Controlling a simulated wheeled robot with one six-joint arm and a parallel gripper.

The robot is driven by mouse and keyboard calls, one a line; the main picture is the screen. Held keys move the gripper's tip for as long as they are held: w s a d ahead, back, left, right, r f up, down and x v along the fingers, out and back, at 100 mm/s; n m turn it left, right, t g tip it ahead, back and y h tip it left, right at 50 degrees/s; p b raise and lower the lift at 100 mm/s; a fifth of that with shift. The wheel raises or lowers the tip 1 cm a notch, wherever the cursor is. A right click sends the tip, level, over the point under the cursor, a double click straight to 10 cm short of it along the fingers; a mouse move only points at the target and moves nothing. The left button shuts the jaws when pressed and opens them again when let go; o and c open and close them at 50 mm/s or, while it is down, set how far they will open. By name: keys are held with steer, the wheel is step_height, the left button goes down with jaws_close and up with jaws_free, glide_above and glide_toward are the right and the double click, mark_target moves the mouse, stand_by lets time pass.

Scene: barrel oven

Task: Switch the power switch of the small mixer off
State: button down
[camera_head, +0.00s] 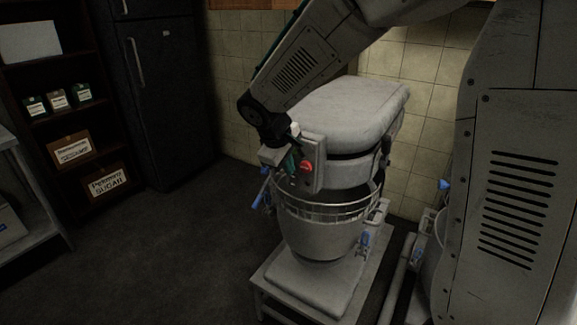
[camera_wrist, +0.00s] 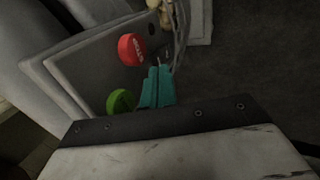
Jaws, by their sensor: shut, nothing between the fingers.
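The small mixer (camera_head: 345,110) is a pale grey machine with a wire bowl guard and a metal bowl (camera_head: 318,232), standing on a low stand. Its control panel (camera_head: 314,150) carries a red button (camera_head: 305,167), which also shows in the wrist view (camera_wrist: 131,49) beside a green button (camera_wrist: 120,101). My gripper (camera_wrist: 160,80) has teal fingers, shut and empty, close to the panel just right of the two buttons. In the head view the gripper (camera_head: 290,162) is at the panel's left side. The power switch is not clearly seen; whether the fingertips touch anything I cannot tell.
A blue-handled lever (camera_head: 364,238) sticks out by the bowl. The floor left of the mixer is clear.

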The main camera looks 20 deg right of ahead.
steer(key=v, duration=1.1)
steer(key=shift+s+a+r, duration=0.15)
steer(key=shift+s+a, duration=0.15)
steer(key=shift+a, duration=0.2)
steer(key=s+d+f+m+y, duration=0.1)
steer(key=s+d+m+y, duration=0.1)
steer(key=s, duration=1.2)
steer(key=s+d+f+m+g+y, duration=0.1)
steer(key=s+d+m, duration=0.3)
steer(key=s, duration=1)
steer(key=shift+d+f+m+g+y, duration=0.25)
steer(key=shift+f+m+g+y, duration=0.1)
steer(key=shift+m+y, duration=0.15)
steer(key=shift+s, duration=0.1)
